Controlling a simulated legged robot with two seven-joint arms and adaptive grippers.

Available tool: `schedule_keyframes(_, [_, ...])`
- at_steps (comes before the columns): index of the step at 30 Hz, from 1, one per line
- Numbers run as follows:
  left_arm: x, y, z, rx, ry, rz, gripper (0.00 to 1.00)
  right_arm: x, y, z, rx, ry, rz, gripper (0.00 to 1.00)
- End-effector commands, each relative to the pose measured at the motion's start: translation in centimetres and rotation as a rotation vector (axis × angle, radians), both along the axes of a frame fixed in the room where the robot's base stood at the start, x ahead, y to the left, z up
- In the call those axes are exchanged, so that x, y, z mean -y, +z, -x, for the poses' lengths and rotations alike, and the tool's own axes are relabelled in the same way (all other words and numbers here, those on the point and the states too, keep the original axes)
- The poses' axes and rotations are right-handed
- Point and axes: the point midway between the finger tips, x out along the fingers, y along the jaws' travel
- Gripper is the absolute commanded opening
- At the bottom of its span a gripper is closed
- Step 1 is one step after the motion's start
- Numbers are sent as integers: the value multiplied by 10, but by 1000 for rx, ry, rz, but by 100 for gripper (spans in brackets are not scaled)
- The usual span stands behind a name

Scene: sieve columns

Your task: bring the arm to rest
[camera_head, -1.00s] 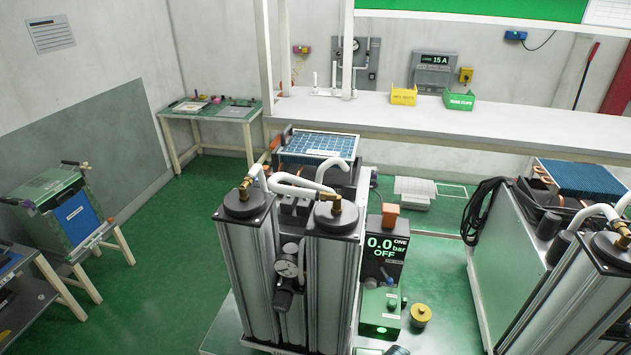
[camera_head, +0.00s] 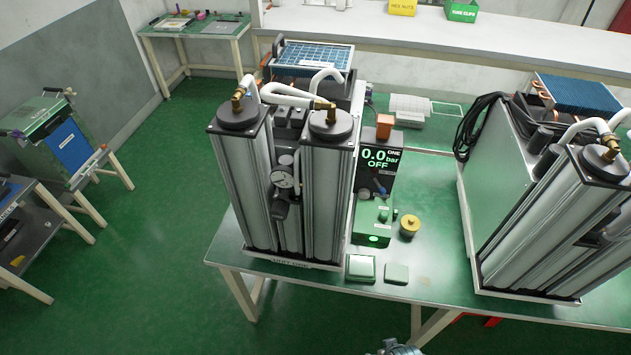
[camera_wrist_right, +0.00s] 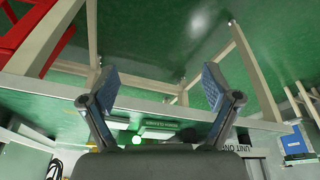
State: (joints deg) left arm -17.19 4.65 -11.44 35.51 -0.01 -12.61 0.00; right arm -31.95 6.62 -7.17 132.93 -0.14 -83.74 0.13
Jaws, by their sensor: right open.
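My right gripper (camera_wrist_right: 160,85) shows in the right wrist view with its two blue-padded fingers spread wide and nothing between them. That view looks upside down past the bench's front edge (camera_wrist_right: 60,92), with the green floor above it. A small grey piece (camera_head: 395,348), probably part of my right arm, shows at the bottom edge of the head view, in front of the bench and apart from it. My left gripper is not in view.
A two-column sieve unit (camera_head: 330,195) stands on the green bench (camera_head: 440,290), beside a display box (camera_head: 380,160) reading 0.0 bar OFF. Two small pads (camera_head: 361,268) lie near the front edge. Another column unit (camera_head: 545,225) stands right. Floor (camera_head: 150,270) at left is clear.

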Motion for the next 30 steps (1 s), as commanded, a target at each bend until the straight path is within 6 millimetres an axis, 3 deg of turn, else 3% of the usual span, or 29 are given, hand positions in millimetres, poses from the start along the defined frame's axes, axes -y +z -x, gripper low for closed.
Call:
schedule_keyframes(8, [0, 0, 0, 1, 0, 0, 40, -2, -89, -2, -42, 9, 1, 88])
schedule_keyframes(14, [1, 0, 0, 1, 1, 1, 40, -1, -185, 18, -84, 17, 5, 88])
schedule_keyframes(18, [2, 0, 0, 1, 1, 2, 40, 5, -267, 60, -124, 24, 9, 88])
schedule_keyframes(21, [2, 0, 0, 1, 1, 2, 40, 12, -313, 101, -150, 31, 12, 88])
schedule_keyframes(25, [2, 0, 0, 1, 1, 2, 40, 21, -352, 151, -176, 38, 17, 88])
schedule_keyframes(30, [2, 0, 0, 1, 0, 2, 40, 29, -372, 194, -195, 43, 20, 88])
